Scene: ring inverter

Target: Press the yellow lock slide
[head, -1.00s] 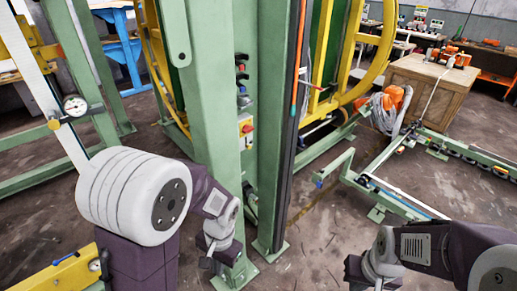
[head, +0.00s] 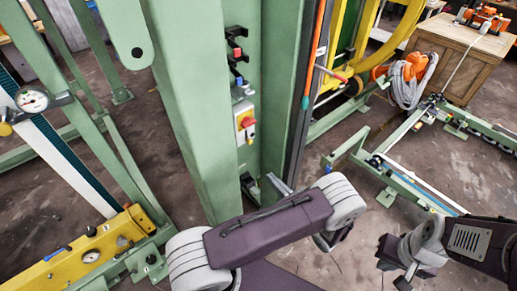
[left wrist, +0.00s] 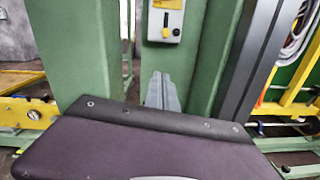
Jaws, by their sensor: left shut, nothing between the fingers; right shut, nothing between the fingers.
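A grey control box (head: 240,108) is on the green post, with a red knob on a yellow plate. My left gripper (head: 279,184) is shut and empty, below and to the right of the box in the head view. In the left wrist view its fingers (left wrist: 161,88) point up, below the slide and apart from it. My right gripper (head: 406,280) is shut and empty at lower right.
Green posts stand close around the box. A yellow beam with gauges (head: 90,252) lies at lower left. A wooden crate (head: 462,62) stands at upper right, near a coiled grey hose (head: 408,80).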

